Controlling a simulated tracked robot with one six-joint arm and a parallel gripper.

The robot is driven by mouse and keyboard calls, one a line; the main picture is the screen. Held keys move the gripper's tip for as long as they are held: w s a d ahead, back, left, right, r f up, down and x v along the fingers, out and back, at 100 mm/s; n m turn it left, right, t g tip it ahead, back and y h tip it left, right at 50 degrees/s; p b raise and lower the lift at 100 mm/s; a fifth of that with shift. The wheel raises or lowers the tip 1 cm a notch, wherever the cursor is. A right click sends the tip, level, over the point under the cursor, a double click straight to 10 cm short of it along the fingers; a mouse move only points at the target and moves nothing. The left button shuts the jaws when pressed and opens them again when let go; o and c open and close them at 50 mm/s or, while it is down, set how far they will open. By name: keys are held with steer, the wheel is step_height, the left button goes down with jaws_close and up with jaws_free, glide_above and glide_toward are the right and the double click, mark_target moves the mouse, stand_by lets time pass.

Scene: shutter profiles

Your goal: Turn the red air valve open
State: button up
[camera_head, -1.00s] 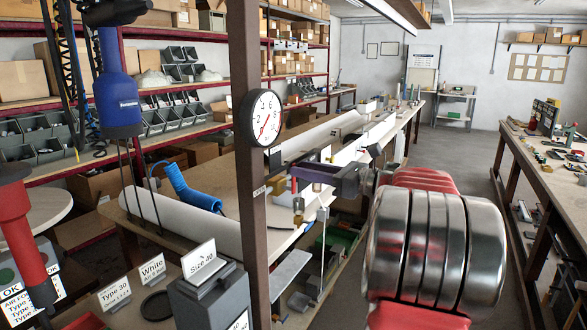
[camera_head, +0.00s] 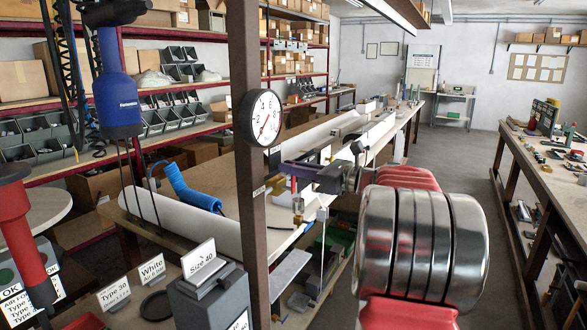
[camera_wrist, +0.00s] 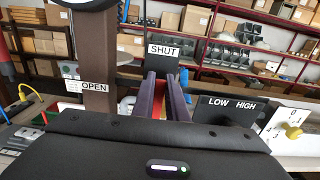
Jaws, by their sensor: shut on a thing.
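The red air valve shows in the wrist view as a red strip (camera_wrist: 160,101) between my two dark purple fingers. My gripper (camera_wrist: 165,80) is shut on it. The fingers lie just below the SHUT label (camera_wrist: 163,50), and the OPEN label (camera_wrist: 94,87) is to the left. Most of the valve is hidden by the fingers and the wrist. In the head view my gripper (camera_head: 290,170) is at the bench edge, just right of the brown post.
A brown post (camera_head: 247,215) with a round gauge (camera_head: 261,118) stands close left of my gripper. In the wrist view, a LOW HIGH panel (camera_wrist: 228,108) and a yellow knob (camera_wrist: 293,131) are to the right. The aisle floor (camera_head: 455,180) on the right is clear.

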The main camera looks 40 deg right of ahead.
jaws_close()
steer(key=shift+d, duration=0.1)
